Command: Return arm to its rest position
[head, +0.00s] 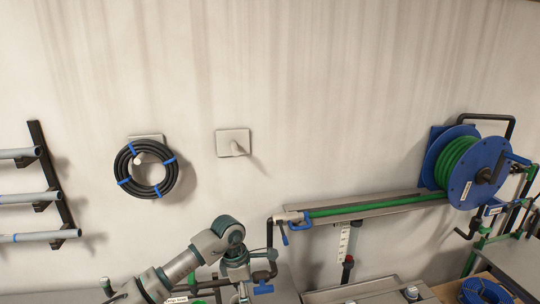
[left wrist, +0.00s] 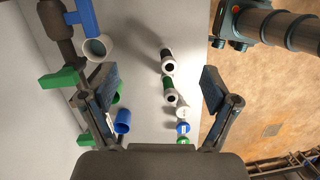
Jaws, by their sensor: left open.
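My left arm (head: 205,247) comes in from the lower left of the head view and bends down at its upper joint over the bench. Its gripper is not clearly visible there, near the bottom edge. In the left wrist view my left gripper (left wrist: 160,74) is open, its fingers wide apart with nothing between the tips. Beyond them, a row of small fittings with white, green and blue parts (left wrist: 170,95) stands on the pale bench. A blue fitting (left wrist: 122,122) shows beside the left finger. My right gripper is in neither view.
A dark pipe with a blue valve handle (head: 263,289) stands close by my left arm. A hose reel (head: 470,172), black hose coil (head: 145,168) and pipe rack (head: 55,185) line the wall.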

